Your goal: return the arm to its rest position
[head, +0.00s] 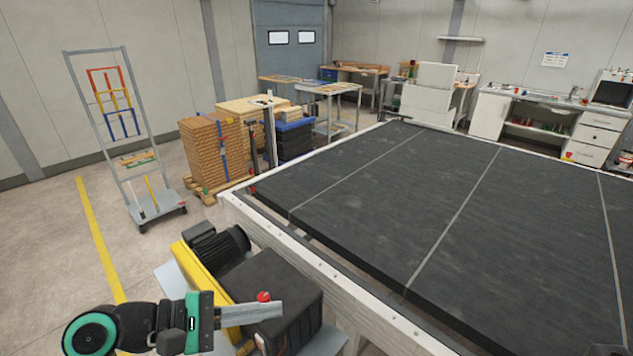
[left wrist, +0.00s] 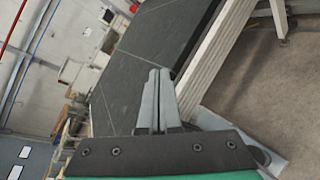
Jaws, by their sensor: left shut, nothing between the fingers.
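My left gripper (head: 280,311) shows at the bottom left of the head view, on a black and green arm. Its grey fingers point right, in front of the dark motor housing of the machine. In the left wrist view the two fingers (left wrist: 160,100) lie together, with nothing between them. The fingers appear apart from the machine's white frame. My right gripper does not show in either view.
The roller coater's large dark bed (head: 430,210) fills the right, edged by a white frame (head: 330,272). A black motor (head: 222,248) and dark housing (head: 272,290) sit beside it. A trolley (head: 150,205) and stacked boards (head: 203,150) stand behind. Floor at left is open.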

